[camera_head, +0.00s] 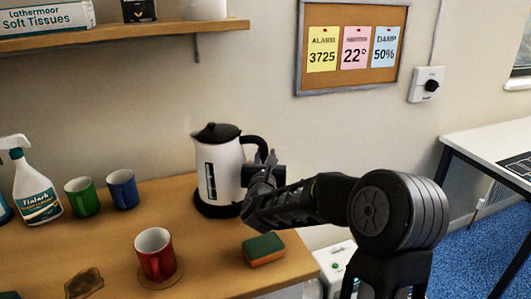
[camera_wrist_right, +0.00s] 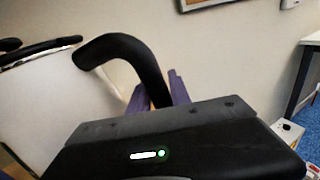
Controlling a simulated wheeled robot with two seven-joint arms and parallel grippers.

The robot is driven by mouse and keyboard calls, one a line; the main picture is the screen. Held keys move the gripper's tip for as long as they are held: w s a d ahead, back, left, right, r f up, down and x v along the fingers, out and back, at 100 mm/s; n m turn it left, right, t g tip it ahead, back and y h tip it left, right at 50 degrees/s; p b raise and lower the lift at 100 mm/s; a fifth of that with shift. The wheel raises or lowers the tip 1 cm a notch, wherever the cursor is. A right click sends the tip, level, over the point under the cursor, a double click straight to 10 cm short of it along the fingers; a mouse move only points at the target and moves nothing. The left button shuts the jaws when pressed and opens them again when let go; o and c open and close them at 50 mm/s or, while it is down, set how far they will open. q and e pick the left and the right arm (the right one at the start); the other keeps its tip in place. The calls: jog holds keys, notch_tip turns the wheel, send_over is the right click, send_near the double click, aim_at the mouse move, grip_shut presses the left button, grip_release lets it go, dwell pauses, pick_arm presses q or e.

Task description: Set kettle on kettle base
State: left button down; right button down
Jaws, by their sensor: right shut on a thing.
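The kettle (camera_head: 222,172) is white with a black lid, a black handle and a dark level window. It stands about upright at the back right of the wooden counter. The black kettle base (camera_head: 213,209) shows under it as a dark disc; I cannot tell whether the kettle rests fully on it. My right gripper (camera_head: 265,165) is shut on the kettle handle. In the right wrist view, the handle (camera_wrist_right: 117,44) curves down between the purple fingers (camera_wrist_right: 165,92), beside the white kettle body (camera_wrist_right: 50,100). My left gripper is not in view.
A red mug (camera_head: 154,254) on a coaster and an orange-green sponge (camera_head: 263,249) are in front. Green (camera_head: 82,197) and blue (camera_head: 122,190) mugs and a spray bottle (camera_head: 37,187) stand left. A shelf (camera_head: 120,36) hangs above. The counter's right edge is close to the sponge.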

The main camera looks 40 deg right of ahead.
dwell(0.9)
jog(key=shift+w+a+b, duration=0.15)
jog(key=shift+b, duration=0.4)
jog(key=shift+a+r, duration=0.1)
dwell(0.6)
jog(key=shift+b, duration=0.6)
jog(key=shift+f+b, duration=0.55)
jog(key=shift+b, duration=0.45)
